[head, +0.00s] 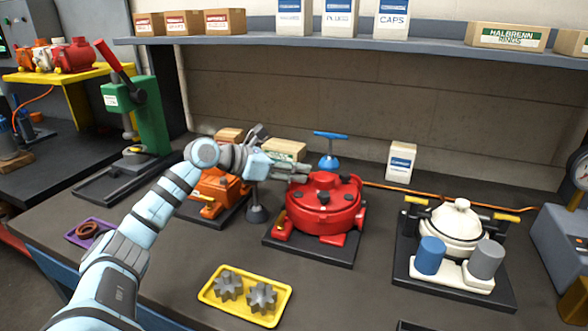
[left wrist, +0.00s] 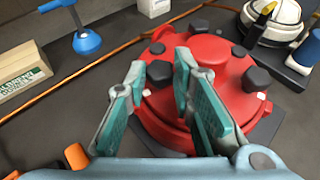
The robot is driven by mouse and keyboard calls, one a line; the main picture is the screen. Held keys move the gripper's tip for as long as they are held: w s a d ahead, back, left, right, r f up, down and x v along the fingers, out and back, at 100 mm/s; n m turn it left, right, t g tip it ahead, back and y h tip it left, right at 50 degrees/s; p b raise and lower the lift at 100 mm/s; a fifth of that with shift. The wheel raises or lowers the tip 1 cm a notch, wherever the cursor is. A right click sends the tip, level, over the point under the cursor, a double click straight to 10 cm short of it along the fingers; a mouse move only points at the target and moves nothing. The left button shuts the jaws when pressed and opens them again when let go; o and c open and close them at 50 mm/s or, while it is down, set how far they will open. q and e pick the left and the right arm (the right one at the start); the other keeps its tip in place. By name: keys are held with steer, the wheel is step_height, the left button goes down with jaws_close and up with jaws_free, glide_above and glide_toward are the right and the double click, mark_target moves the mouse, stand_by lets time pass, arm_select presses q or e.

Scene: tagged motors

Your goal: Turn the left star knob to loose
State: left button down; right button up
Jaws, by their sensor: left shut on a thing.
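The red round motor housing (head: 325,215) stands on a dark base plate in the middle of the bench, with several black knobs on its lid. It also shows in the left wrist view (left wrist: 225,50). My left gripper (head: 303,173) reaches in from the left, over the housing's left rim. In the left wrist view its two teal-padded fingers (left wrist: 165,76) stand on either side of the left black star knob (left wrist: 159,73), shut on it. The knob is partly hidden by the fingers. Another black knob (left wrist: 256,78) is free to the right. My right gripper is not in view.
A blue T-handled tool (head: 330,150) stands behind the housing. An orange motor (head: 218,190) is to its left, a white motor (head: 458,220) to its right. A yellow tray (head: 208,293) with two grey gears lies in front. Boxes line the shelf (head: 400,45) above.

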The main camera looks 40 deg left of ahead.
arm_select(q)
steer(key=shift+s+d+n+y+p, duration=0.1)
steer(key=shift+d+n+y+p, duration=0.1)
steer(key=shift+n+y+p, duration=0.4)
steer(key=shift+n+t+y, duration=0.4)
steer(key=shift+n+y, duration=0.4)
steer(key=shift+y, duration=0.2)
steer(key=c, duration=1.4)
jaws_free()
steer(key=shift+o, duration=0.2)
